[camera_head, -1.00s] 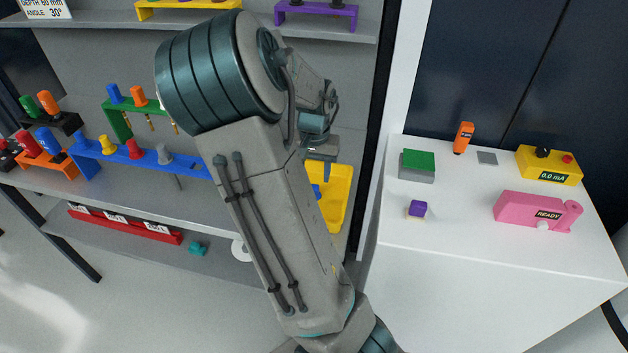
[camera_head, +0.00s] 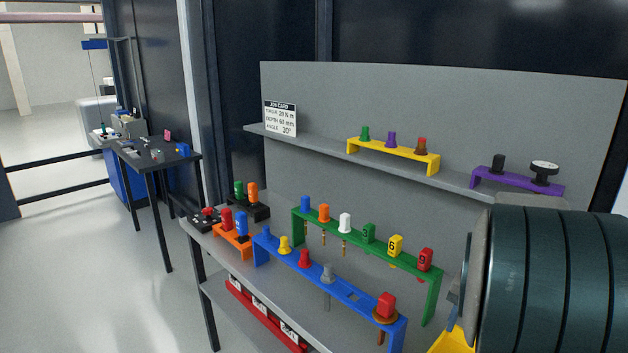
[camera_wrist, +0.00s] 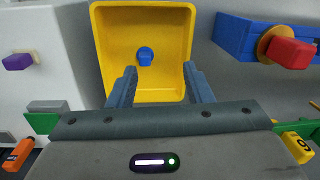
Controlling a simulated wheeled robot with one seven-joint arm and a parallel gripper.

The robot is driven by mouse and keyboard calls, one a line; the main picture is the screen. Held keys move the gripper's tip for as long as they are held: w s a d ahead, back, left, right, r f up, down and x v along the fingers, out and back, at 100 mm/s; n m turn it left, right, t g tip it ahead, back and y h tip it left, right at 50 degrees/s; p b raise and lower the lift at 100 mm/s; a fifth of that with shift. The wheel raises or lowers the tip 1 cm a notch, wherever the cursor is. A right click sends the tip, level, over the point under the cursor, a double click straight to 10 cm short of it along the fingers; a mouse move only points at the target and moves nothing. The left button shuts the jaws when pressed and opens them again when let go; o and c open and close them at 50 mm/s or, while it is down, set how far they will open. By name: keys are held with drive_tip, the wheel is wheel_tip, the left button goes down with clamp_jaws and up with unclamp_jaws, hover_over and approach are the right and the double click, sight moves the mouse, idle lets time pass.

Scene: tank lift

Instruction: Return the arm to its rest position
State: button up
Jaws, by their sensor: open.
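My arm shows at the right edge of the head view as a large dark teal ribbed joint. My gripper is hidden there. In the wrist view my gripper (camera_wrist: 160,88) has its two fingers apart with nothing between them. Beyond the fingers is a yellow bin (camera_wrist: 110,50) with a blue round piece (camera_wrist: 145,56) inside. The fingertips overlap the bin's near part in the picture; I cannot tell any contact. A corner of the yellow bin (camera_head: 452,342) also shows beside my arm in the head view.
A workbench carries a blue rack (camera_head: 340,290), a green rack (camera_head: 432,300) and an orange rack (camera_head: 232,243) with coloured tools. A shelf above holds a yellow rack (camera_head: 405,155), a purple rack (camera_head: 515,185) and a job card (camera_head: 281,119). Another table (camera_head: 155,160) stands far left. Floor at left is clear.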

drive_tip(key=s+a+r+n+t+h, duration=0.1)
drive_tip(key=s+a+r+n+t, duration=0.1)
drive_tip(key=s+a+n, duration=0.6)
drive_tip(key=s+a, duration=0.5)
drive_tip(key=a, duration=0.4)
drive_tip(key=shift+t, duration=0.3)
